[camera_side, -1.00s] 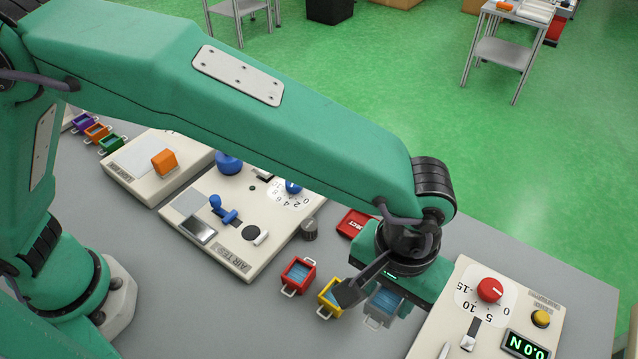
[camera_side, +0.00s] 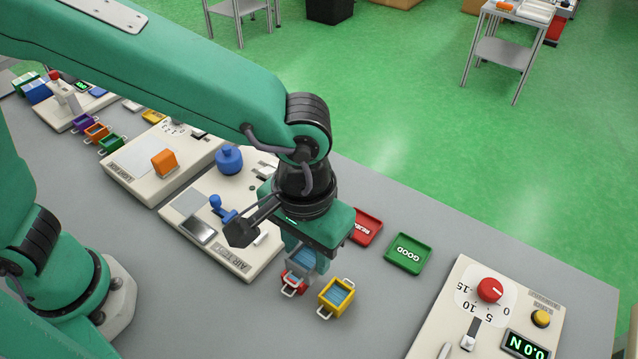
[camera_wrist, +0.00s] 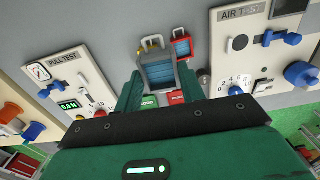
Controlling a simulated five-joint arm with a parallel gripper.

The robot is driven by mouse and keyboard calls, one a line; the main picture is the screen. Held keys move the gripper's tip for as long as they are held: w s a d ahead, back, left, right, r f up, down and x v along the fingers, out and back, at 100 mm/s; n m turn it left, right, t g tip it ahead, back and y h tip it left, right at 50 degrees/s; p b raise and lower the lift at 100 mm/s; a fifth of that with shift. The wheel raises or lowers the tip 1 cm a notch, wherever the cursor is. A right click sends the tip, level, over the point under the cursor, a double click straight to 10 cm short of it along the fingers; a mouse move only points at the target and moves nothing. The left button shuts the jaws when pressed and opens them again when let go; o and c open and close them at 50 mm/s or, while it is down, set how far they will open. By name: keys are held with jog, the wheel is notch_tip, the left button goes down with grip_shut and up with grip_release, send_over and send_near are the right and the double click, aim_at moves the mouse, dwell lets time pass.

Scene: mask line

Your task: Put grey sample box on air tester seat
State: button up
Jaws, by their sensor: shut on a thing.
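My gripper (camera_side: 303,250) is shut on the grey sample box (camera_side: 300,260), which has a blue inside. The box also shows between the fingers in the wrist view (camera_wrist: 160,74). It is held near the right front corner of the air tester (camera_side: 232,261), in front of the red box (camera_side: 294,284) in the side view. I cannot tell its exact height. The air tester's dark round seat (camera_wrist: 239,42) shows in the wrist view, to the right of the held box. In the side view my wrist part hides the seat.
A yellow box (camera_side: 336,297) stands beside the red one. A red reject tray (camera_side: 366,226) and a green GOOD tray (camera_side: 408,253) lie to the right. The air tester carries blue knobs (camera_side: 229,160) and a lever. Bare table lies between the trays and the pull tester (camera_side: 440,318).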

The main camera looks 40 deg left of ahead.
jog(key=s+a, duration=0.5)
jog(key=a, duration=0.6)
jog(key=shift+a+f, duration=0.1)
jog(key=shift+a, duration=0.05)
jog(key=w+a+f, duration=0.2)
jog(key=w, duration=0.1)
jog(key=w+a+f, duration=0.2)
jog(key=w, duration=0.1)
jog(key=w+a+f, duration=0.2)
jog(key=w+f, duration=0.1)
jog(key=shift+w+a, duration=0.25)
jog(key=shift+w, duration=0.1)
jog(key=shift+f, duration=1.95)
jog(key=shift+f, duration=0.15)
jog(key=o, duration=1)
jog(key=shift+c, duration=0.2)
